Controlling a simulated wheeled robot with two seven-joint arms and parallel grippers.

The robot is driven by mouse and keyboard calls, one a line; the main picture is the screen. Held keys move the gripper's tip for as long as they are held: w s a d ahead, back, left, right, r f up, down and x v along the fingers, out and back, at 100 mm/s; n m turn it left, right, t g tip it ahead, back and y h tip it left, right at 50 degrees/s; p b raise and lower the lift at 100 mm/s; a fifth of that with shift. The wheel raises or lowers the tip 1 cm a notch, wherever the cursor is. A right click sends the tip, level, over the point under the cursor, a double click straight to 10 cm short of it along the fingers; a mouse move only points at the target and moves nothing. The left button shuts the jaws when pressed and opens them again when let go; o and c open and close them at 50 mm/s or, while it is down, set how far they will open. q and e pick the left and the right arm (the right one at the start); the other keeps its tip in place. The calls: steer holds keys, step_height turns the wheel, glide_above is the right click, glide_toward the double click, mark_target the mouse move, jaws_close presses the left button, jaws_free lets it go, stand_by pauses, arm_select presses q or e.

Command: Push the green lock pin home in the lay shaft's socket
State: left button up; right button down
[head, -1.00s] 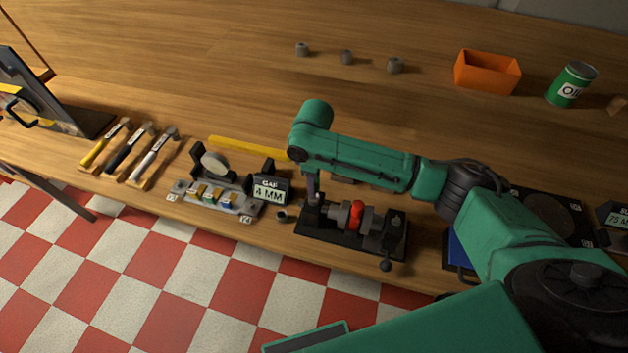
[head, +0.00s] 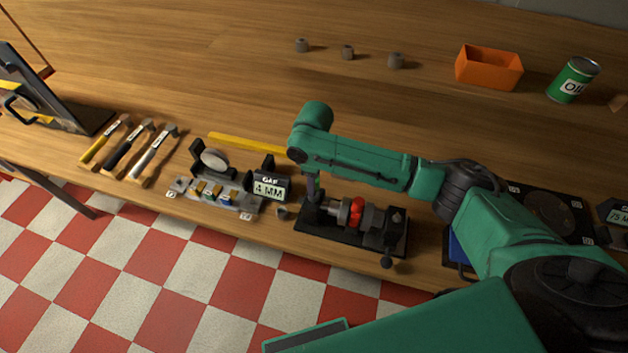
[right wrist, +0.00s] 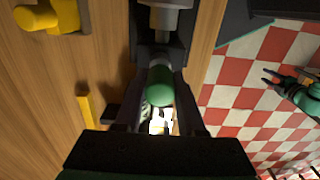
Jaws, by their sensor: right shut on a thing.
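The green lock pin (right wrist: 160,86) is between the fingers of my right gripper (right wrist: 160,76), which is shut on it. Its far end points at the grey lay shaft (right wrist: 165,16); how deep it sits in the socket cannot be told. In the head view my right gripper (head: 313,192) points down at the left end of the shaft assembly; the pin is hidden there. The shaft has a red part (head: 357,209) and lies on a black fixture (head: 340,236). My left gripper (right wrist: 272,77) appears small over the floor in the right wrist view, its dark fingers apart.
A grey tray of small parts (head: 215,199) and a 4 MM gauge sign (head: 270,188) stand left of the fixture. A small grey piece (head: 282,212) lies between.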

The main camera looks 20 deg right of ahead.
steer(key=shift+f+b, duration=0.35)
steer(key=shift+f, duration=0.7)
steer(key=shift+c, duration=2.1)
jaws_free()
step_height(320, 180, up, 15)
steer(key=b, duration=0.3)
steer(key=shift+f, duration=0.2)
steer(key=shift+s+f, duration=0.1)
